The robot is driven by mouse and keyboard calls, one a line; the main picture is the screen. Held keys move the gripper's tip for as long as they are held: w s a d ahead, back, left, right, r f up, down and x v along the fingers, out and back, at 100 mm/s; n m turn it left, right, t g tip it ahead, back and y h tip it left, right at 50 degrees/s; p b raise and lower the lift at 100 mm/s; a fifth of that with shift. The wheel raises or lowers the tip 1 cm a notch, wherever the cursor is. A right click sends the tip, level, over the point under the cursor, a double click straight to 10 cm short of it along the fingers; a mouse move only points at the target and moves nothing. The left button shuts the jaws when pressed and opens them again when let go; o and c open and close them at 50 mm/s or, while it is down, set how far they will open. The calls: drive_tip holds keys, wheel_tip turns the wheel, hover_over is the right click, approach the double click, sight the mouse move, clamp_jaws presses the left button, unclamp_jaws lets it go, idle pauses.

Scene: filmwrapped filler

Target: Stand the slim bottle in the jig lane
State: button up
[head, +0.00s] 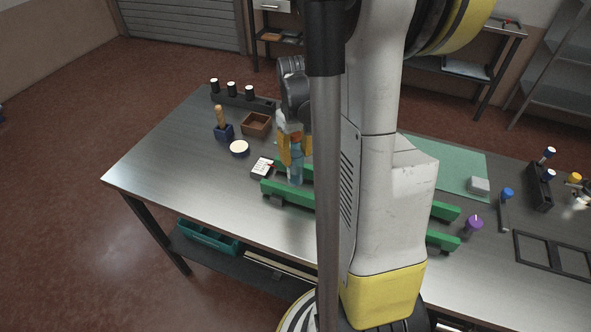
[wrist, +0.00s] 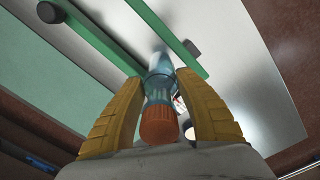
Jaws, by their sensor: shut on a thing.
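The slim bottle (head: 295,174) is clear blue, with an orange cap (wrist: 158,127) facing the wrist camera. My gripper (head: 292,153) has yellow fingers, shut on the bottle around its upper part. The bottle looks about upright in the head view. The jig lane is the gap between two long green rails, the near one (head: 285,196) and the far one (head: 279,164). The bottle's lower end (wrist: 159,62) shows between the rails, near their left end in the head view. I cannot tell whether its base touches the bench. My arm hides the rails' middle.
A white card (head: 262,168), a white-topped round piece (head: 239,148), a brown tray (head: 256,125) and a blue block with a wooden handle (head: 223,132) stand left of the lane. A purple-topped piece (head: 473,223) is near the rails' right end. The bench's front left is clear.

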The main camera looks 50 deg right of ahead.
sight(294, 167)
drive_tip(key=shift+w+a+f, duration=0.1)
drive_tip(key=shift+a+f, duration=0.1)
drive_tip(key=shift+a, duration=0.1)
drive_tip(key=shift+f, duration=0.25)
drive_tip(key=shift+f+b, duration=0.7)
drive_tip(key=shift+f, duration=1.05)
drive_tip(key=shift+f, duration=0.15)
drive_tip(key=o, duration=1.2)
